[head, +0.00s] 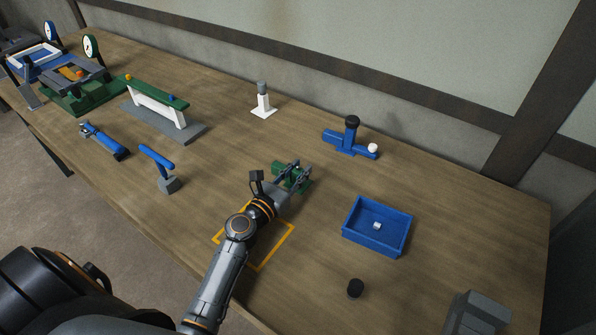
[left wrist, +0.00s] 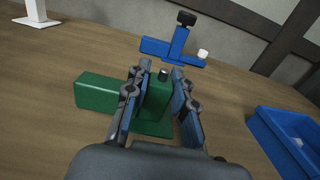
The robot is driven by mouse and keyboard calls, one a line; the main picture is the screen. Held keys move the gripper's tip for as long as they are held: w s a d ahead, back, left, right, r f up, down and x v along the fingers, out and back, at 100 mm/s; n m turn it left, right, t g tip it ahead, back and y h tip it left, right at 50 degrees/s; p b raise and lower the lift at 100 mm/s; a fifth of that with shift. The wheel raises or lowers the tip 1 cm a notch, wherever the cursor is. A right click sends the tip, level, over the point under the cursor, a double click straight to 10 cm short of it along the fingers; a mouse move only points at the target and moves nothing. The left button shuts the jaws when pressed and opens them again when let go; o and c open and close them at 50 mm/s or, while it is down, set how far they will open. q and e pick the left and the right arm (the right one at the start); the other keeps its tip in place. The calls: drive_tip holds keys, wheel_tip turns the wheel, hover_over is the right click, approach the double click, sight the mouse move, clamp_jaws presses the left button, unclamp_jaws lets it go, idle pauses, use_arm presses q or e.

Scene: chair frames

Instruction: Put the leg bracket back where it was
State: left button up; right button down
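A green bracket (head: 296,184), which I take to be the leg bracket, is at mid-table just beyond the yellow outlined square (head: 283,244). In the left wrist view the bracket (left wrist: 97,93) has a block to the left, an upright part with a grey pin on top, and a flat base. My left gripper (head: 292,172) reaches in from the near side. Its two fingers (left wrist: 157,82) stand on either side of the upright part. Whether both pads press on it cannot be told. The fingers and the wrist hide part of the bracket. My right gripper is not in view.
A blue part with a black knob (head: 350,138) stands beyond the gripper. A blue tray (head: 362,240) holding a small white piece is to the right, near a black cylinder (head: 355,288). A white post (head: 263,103) and a green-topped beam (head: 158,104) stand further left.

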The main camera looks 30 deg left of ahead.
use_arm(q)
drive_tip(key=o, duration=0.3)
drive_tip(key=shift+o, duration=0.3)
drive_tip(key=shift+s+r, duration=0.1)
drive_tip(key=shift+r, duration=0.05)
drive_tip(key=s, duration=0.3)
drive_tip(key=s+a+b, duration=0.1)
drive_tip(key=s, duration=0.6)
drive_tip(key=shift+s+a+b, duration=0.2)
drive_tip(key=shift+s+b, duration=0.05)
drive_tip(key=shift+b, duration=0.1)
drive_tip(key=shift+s+a, duration=0.1)
drive_tip(key=shift+s, duration=0.55)
